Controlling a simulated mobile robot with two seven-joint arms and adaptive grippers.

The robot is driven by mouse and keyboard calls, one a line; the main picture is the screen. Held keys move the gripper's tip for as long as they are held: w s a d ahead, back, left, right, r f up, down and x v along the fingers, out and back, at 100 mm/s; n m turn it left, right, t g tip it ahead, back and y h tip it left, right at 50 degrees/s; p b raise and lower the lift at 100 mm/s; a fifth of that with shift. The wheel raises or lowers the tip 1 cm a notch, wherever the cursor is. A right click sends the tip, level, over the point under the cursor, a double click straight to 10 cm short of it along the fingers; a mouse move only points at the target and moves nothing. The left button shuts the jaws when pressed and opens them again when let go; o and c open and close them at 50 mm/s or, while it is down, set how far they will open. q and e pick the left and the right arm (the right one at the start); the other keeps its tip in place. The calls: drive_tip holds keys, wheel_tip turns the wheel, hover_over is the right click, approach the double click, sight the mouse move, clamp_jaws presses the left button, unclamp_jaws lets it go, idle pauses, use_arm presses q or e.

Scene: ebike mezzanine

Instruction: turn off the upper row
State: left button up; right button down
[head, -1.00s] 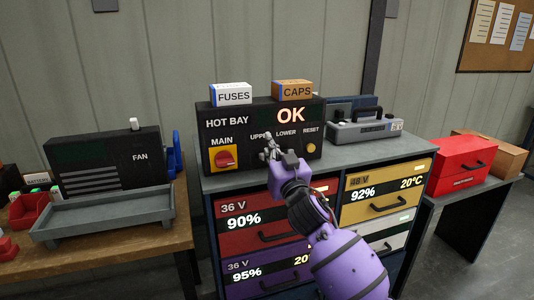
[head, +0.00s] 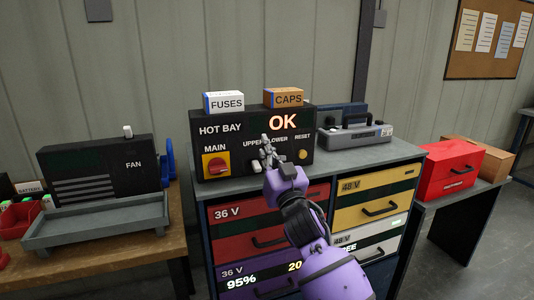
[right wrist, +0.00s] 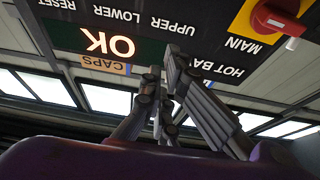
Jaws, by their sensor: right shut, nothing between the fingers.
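The black HOT BAY panel (head: 225,143) stands on the cabinet, with a lit OK, a red MAIN knob (head: 216,166) and the labels UPPER, LOWER and RESET. A pale switch lever (head: 256,166) shows below the UPPER label; its exact tilt is unclear. My right gripper (head: 267,143) is shut and empty in front of the panel, between UPPER and LOWER, partly covering the LOWER label. Its fingers (right wrist: 165,75) show close to the panel in the right wrist view. The upper red drawer (head: 235,233) and yellow drawer (head: 355,205) have dark readouts. My left gripper is out of view.
FUSES (head: 224,102) and CAPS (head: 283,98) boxes sit on the panel. A grey case (head: 352,137) stands to its right. The lower purple drawer (head: 250,281) reads 95%, and the white drawer (head: 372,241) beside it has lit text. A FAN unit (head: 105,170) is left.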

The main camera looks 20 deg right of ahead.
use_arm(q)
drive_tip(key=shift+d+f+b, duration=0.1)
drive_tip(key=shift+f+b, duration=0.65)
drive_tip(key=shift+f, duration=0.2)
use_arm(e)
drive_tip(key=s+f, duration=0.6)
drive_tip(key=s, duration=0.1)
drive_tip(key=shift+s+f, duration=0.3)
